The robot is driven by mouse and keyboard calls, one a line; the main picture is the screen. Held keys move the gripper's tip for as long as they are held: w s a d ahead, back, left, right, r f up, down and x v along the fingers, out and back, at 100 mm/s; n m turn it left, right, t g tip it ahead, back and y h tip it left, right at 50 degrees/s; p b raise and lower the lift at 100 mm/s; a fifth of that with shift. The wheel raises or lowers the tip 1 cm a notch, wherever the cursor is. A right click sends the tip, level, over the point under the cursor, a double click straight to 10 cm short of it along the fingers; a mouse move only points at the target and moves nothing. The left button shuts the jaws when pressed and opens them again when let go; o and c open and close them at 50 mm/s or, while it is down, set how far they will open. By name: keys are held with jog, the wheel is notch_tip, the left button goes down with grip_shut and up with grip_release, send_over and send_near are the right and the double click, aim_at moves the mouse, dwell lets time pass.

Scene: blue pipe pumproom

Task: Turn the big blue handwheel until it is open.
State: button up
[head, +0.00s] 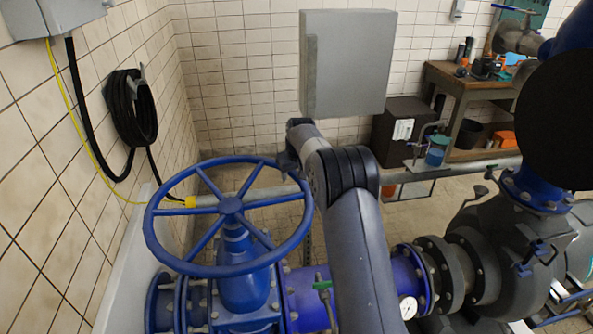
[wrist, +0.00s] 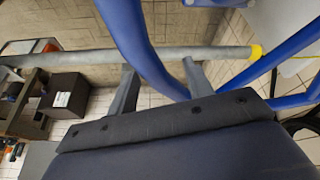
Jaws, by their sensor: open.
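The big blue handwheel (head: 230,205) sits level on top of a blue valve body (head: 240,265), with several spokes meeting at a central hub. My gripper (head: 286,161) is at the far right part of the wheel's rim, partly hidden by my own arm. In the wrist view, the two grey fingers of my gripper (wrist: 158,66) stand apart. The blue rim (wrist: 135,35) passes between them, with spokes to the right. The fingers are open around the rim; I cannot tell whether either one touches it.
A grey pipe (head: 440,170) with a yellow end (head: 190,202) runs behind and below the wheel. A tiled wall with a black coiled hose (head: 130,108) is at left. A grey cabinet (head: 347,62) is behind my arm. Pump and flanges (head: 500,240) stand at right.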

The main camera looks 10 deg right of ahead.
jog(key=shift+s+f, duration=0.2)
jog(key=shift+s, duration=0.1)
jog(key=shift+d+r, duration=0.1)
jog(key=shift+d, duration=0.4)
jog(key=shift+w+d, duration=0.1)
jog(key=shift+d, duration=0.05)
jog(key=shift+f, duration=0.25)
jog(key=shift+a+r, duration=0.1)
jog(key=shift+a, duration=0.4)
jog(key=shift+c, duration=1.6)
jog(key=shift+d, duration=0.3)
jog(key=shift+c, duration=1.4)
grip_shut()
